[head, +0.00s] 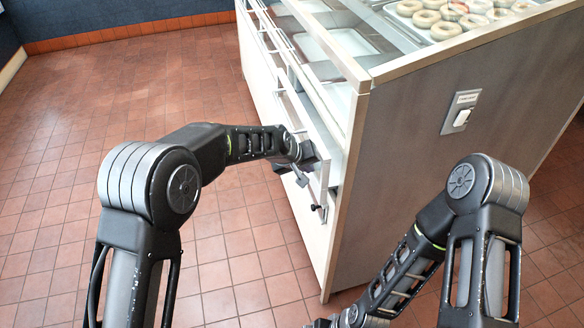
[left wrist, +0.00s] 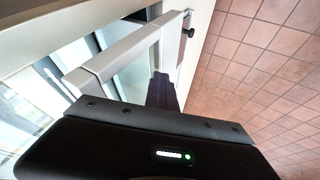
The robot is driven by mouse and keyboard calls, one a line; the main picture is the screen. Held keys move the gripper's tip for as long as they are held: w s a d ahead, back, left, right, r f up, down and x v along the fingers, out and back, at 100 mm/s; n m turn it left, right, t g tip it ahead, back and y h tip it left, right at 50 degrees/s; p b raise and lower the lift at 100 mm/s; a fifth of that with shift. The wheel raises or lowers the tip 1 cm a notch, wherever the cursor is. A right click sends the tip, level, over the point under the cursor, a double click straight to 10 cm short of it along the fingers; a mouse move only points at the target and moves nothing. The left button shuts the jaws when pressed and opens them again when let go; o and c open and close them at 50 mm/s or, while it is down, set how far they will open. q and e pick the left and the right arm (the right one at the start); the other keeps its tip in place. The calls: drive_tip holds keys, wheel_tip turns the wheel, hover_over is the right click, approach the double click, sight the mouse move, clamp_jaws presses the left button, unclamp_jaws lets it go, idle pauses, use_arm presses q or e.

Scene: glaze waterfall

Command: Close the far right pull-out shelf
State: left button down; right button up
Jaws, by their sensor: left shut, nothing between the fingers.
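The far right pull-out shelf (head: 313,128) is at the near end of the display case and its pale front stands out somewhat from the case. In the left wrist view its light metal frame (left wrist: 118,57) crosses the upper left. My left gripper (head: 302,168) is at the near end of this front, shut and empty. Its dark fingers (left wrist: 162,93) show beside the frame in the left wrist view; I cannot tell whether they touch it.
The glass-topped display case (head: 440,130) holds a tray of doughnuts (head: 445,20). A switch (head: 461,112) is on its end panel. A small dark knob (head: 318,208) sits below the shelf front. The tiled floor (head: 120,90) at left is clear.

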sight(330, 167)
use_arm(q)
drive_tip(key=d, duration=0.2)
drive_tip(key=w+d, duration=0.1)
drive_tip(key=d, duration=0.1)
drive_tip(key=shift+w+d, duration=0.1)
drive_tip(key=shift+d, duration=0.3)
drive_tip(key=shift+d+r, duration=0.1)
drive_tip(key=shift+d, duration=0.1)
use_arm(e)
drive_tip(key=shift+w+d+r, duration=0.2)
drive_tip(key=shift+w+r, duration=0.1)
drive_tip(key=shift+w, duration=0.1)
use_arm(q)
drive_tip(key=shift+a, duration=0.35)
drive_tip(key=a, duration=0.2)
drive_tip(key=shift+s+a+b, duration=0.25)
drive_tip(key=shift+a+b, duration=0.1)
drive_tip(key=shift+b, duration=0.05)
drive_tip(key=a+v, duration=0.1)
drive_tip(key=v, duration=0.9)
drive_tip(key=shift+s+b, duration=0.2)
drive_tip(key=shift+b, duration=0.15)
use_arm(e)
drive_tip(key=shift+s+a+f, duration=0.75)
drive_tip(key=shift+a+f, duration=0.05)
drive_tip(key=shift+f, duration=0.15)
